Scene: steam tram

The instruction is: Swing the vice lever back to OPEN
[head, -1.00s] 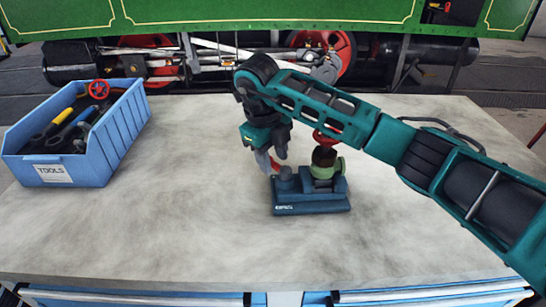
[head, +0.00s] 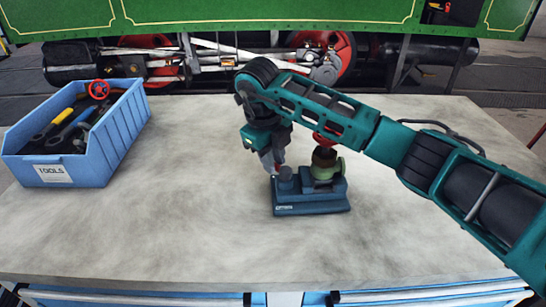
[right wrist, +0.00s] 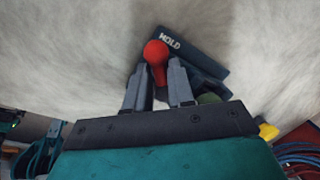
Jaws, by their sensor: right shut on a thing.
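The blue vice (head: 312,208) stands on the workbench near the middle of the head view. It clamps or carries a dark and green fitting (head: 324,160) with a red part on top, partly behind my arm. My right gripper (head: 274,168) points down at the vice's left side. In the right wrist view its fingers (right wrist: 159,85) are shut on the vice lever, whose red knob (right wrist: 156,52) sticks out beyond them. The vice also shows there with the word HOLD (right wrist: 205,62). The lever's lower part is hidden by the gripper. My left gripper is not in view.
A blue TOOLS bin (head: 113,139) with several tools and a red handwheel stands on the left of the grey workbench (head: 180,230). The bench is clear in front of and left of the vice. The green steam tram (head: 270,18) stands behind.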

